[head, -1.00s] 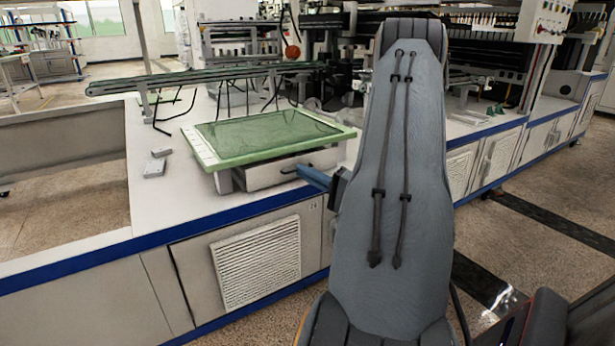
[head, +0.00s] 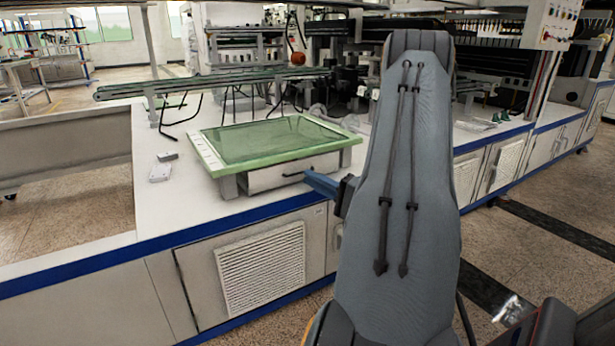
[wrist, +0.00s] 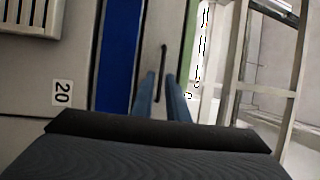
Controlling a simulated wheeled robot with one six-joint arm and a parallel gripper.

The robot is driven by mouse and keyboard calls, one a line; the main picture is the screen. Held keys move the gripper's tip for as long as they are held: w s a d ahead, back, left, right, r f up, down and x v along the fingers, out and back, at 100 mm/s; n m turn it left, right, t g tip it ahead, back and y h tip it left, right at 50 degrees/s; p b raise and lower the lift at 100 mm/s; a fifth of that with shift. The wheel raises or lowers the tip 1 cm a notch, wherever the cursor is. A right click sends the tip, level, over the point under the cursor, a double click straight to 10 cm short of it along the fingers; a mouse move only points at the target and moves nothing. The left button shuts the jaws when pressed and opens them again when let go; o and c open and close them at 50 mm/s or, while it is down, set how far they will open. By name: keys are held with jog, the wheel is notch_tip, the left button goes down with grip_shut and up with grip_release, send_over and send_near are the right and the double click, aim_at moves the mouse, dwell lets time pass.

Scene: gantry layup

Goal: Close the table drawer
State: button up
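The table drawer (head: 292,174) is a pale grey box front with a dark bar handle, under the green-framed panel (head: 275,137) on the white bench. Its front looks about level with the frame's legs; any small gap is hard to judge. My gripper (head: 308,178) has blue fingers and is at the right part of the drawer front, close to the handle. In the wrist view the two fingers (wrist: 160,78) stand a little apart, with the dark handle (wrist: 163,58) seen between and beyond them. I cannot tell whether they touch the drawer.
The bench (head: 190,213) has a blue front edge and vented cabinet doors below. Small grey blocks (head: 160,173) lie left of the panel. A long green rail (head: 215,83) stands behind. Machinery fills the back right. The floor at the right is mostly clear.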

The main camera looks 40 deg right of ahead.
jog(key=shift+p+v, duration=0.35)
jog(key=shift+v, duration=2.35)
jog(key=shift+d+r, duration=0.1)
